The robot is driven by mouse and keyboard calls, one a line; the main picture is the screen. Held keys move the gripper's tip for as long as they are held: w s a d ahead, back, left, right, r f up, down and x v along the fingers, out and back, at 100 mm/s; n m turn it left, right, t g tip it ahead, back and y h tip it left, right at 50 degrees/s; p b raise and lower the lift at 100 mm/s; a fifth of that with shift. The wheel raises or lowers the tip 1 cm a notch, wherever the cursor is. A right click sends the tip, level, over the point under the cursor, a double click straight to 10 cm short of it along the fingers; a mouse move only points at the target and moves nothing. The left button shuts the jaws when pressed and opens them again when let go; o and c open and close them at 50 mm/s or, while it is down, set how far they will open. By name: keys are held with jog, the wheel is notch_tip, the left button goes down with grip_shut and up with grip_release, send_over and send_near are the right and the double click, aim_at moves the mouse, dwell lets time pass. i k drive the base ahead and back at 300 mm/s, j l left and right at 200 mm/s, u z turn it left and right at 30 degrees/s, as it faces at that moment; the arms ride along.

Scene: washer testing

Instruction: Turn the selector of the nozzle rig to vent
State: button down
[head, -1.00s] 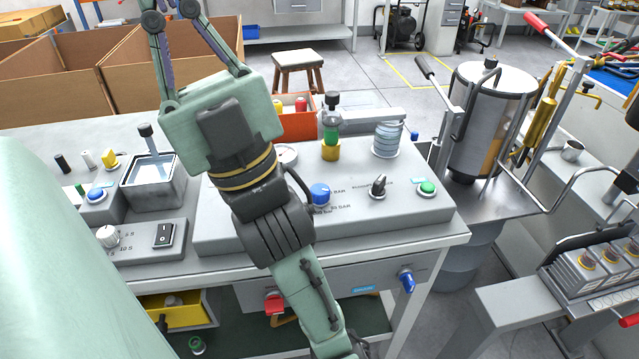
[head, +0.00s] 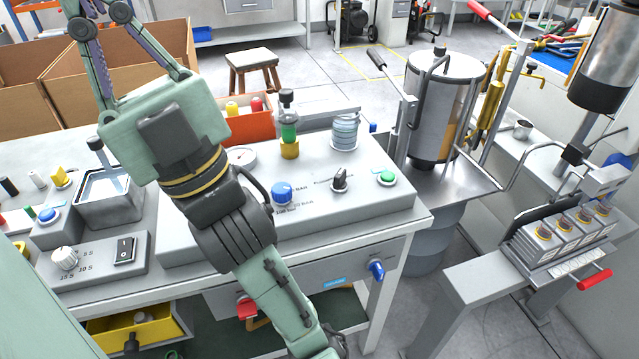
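The large grey console (head: 385,208) on the bench carries a black pointer knob (head: 340,181), a blue round knob (head: 282,192) and a green button (head: 387,176). The small lettering beside the knobs is mostly too small to read, so I cannot tell which setting reads vent. The black knob's pointer stands roughly upright in the picture. My gripper (head: 99,22) is up and left of the console, well away from both knobs.
A gauge (head: 242,157), a green and brass fitting (head: 289,135) and a clear ribbed cup (head: 344,132) stand up from the console's back. A smaller box with a black rocker switch (head: 124,250) is at left. A metal tank (head: 437,105) stands right of the bench.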

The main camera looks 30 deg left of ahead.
aim_at(338, 182)
jog(key=l+u, duration=0.35)
jog(key=i+l+u, duration=0.1)
jog(key=u, duration=0.3)
jog(key=i+l+u, duration=0.1)
jog(key=u, duration=0.3)
